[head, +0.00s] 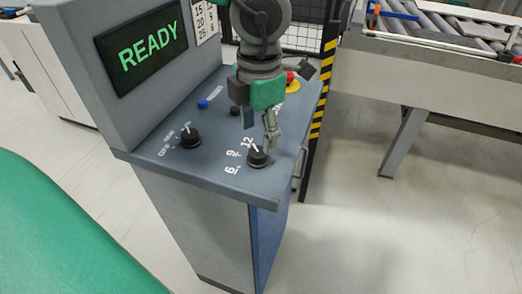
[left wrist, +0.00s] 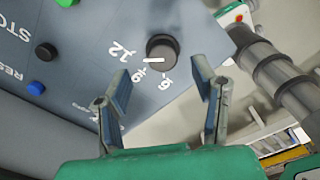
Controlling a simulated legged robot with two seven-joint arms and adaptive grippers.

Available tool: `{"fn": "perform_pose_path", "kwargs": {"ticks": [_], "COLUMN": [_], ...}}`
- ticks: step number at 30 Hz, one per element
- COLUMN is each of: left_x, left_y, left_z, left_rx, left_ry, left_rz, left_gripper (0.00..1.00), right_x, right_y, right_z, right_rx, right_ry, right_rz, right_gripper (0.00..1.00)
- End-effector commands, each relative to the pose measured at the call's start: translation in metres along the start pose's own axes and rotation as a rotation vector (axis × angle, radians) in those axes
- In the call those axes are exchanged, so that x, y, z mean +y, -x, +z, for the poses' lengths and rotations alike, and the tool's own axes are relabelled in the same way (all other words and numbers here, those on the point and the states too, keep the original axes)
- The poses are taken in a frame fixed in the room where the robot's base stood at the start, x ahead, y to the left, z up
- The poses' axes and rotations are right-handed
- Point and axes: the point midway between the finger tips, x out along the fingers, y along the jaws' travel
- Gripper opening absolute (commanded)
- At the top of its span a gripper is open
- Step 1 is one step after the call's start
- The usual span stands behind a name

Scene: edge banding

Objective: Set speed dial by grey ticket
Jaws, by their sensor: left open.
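The speed dial (head: 258,155) is a black knob with a white pointer line near the front right corner of the console top, beside the marks 6, 9 and 12. The pointer is turned toward the 12 and 9 side; the exact mark is hard to tell. The dial also shows in the left wrist view (left wrist: 162,50), just beyond my fingertips. My left gripper (head: 261,132) hangs over the console close to the dial, open, with nothing between its fingers (left wrist: 162,78). I cannot make out a grey ticket. My right gripper is not in view.
A second black knob (head: 190,137) and a blue button (head: 203,104) sit to the left on the console top. A red emergency button (head: 291,82) is behind my gripper. The screen (head: 143,47) reads READY. A roller conveyor (head: 440,45) stands at the right.

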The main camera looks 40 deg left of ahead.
Motion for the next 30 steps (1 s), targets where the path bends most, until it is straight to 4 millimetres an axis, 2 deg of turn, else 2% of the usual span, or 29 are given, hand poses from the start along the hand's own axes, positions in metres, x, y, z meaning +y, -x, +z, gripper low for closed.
{"fn": "perform_pose_path", "kwargs": {"ticks": [1, 3, 9, 20, 21, 23, 24, 25, 30], "left_x": [-0.001, -0.003, -0.006, -0.003, -0.003, -0.002, -0.001, -0.001, -0.002], "left_y": [-0.012, -0.023, -0.044, -0.049, -0.049, -0.049, -0.05, -0.05, -0.05], "left_z": [-0.001, -0.001, 0.001, 0.001, 0.0, 0.0, 0.0, 0.0, -0.001], "left_rx": [0.005, 0.004, 0.003, 0.0, 0.0, 0.0, 0.0, 0.0, 0.004], "left_ry": [0.0, -0.001, -0.002, -0.001, 0.0, 0.0, 0.0, 0.0, 0.0], "left_rz": [0.003, 0.003, 0.008, 0.004, 0.003, 0.002, 0.001, 0.001, 0.005], "left_gripper": [0.53, 0.53, 0.53, 0.53, 0.46, 0.25, 0.11, 0.04, 0.04], "right_x": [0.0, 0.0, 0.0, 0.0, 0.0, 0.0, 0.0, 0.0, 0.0], "right_y": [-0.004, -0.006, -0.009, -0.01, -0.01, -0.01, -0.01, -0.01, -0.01], "right_z": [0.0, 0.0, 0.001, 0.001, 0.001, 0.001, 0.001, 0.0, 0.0], "right_rx": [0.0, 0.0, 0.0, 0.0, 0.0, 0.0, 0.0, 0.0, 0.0], "right_ry": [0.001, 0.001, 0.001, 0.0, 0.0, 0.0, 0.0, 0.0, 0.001], "right_rz": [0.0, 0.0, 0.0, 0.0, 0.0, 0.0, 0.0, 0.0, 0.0], "right_gripper": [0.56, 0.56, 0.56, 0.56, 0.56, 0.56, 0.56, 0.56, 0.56]}}
